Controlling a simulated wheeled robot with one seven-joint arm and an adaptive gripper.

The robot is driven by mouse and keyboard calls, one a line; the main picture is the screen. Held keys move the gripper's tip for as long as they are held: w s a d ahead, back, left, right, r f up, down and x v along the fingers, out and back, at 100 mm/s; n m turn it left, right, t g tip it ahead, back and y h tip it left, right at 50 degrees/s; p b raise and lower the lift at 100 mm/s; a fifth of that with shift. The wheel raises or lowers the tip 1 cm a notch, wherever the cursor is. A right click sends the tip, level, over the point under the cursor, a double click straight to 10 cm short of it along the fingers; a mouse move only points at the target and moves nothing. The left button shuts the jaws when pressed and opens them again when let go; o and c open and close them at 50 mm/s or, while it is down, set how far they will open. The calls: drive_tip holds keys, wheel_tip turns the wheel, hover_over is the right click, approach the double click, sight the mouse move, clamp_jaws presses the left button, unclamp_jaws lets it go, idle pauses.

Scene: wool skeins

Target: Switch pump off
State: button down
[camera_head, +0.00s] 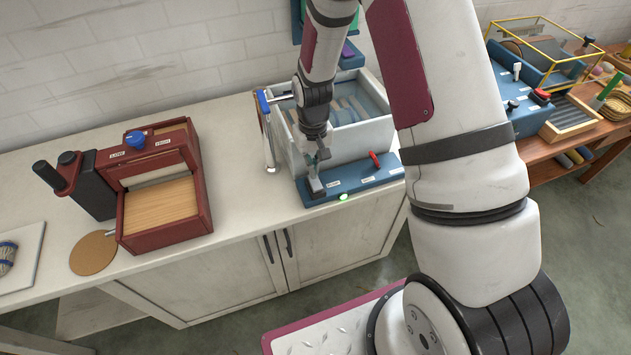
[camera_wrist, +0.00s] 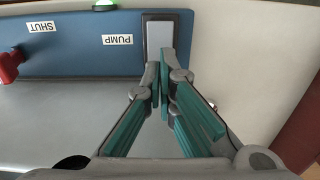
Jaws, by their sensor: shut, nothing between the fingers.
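The pump switch is a pale grey rocker plate (camera_wrist: 160,36) in a black frame on the blue panel (camera_wrist: 70,58), beside the upside-down PUMP label (camera_wrist: 118,40). A green lamp (camera_wrist: 104,5) is lit at the panel's edge; it also glows in the head view (camera_head: 343,197). My gripper (camera_wrist: 162,72) is shut and empty, its fingertips over one end of the rocker plate. I cannot tell whether they touch it. In the head view my gripper (camera_head: 317,176) is at the left end of the panel, hiding part of the switch.
A red lever (camera_wrist: 10,66) sits by the SHUT label (camera_wrist: 40,27). The panel fronts a pale basin (camera_head: 285,122) with a blue-handled tap at its left. A dark red wooden box (camera_head: 123,224) stands farther left, with bare counter (camera_head: 236,160) between.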

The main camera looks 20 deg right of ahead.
drive_tip(key=shift+f+b, duration=0.3)
drive_tip(key=shift+f, duration=0.85)
idle(0.9)
drive_tip(key=shift+r+p, duration=0.95)
drive_tip(key=shift+r, duration=2.55)
wheel_tip(320, 180, up, 10)
drive_tip(key=t, duration=0.1)
hover_over(315, 181)
drive_tip(key=s+r+t, duration=0.2)
drive_tip(key=s+r, duration=0.3)
drive_tip(key=r, duration=0.7)
drive_tip(key=s+r+t, duration=0.1)
drive_tip(key=s+r, duration=0.3)
drive_tip(key=s, duration=0.4)
drive_tip(key=s+r+t+b, duration=0.1)
drive_tip(key=s+r, duration=0.4)
drive_tip(key=s, duration=0.4)
drive_tip(key=shift+s+r+t+b, duration=0.15)
drive_tip(key=shift+r+t+b, duration=0.15)
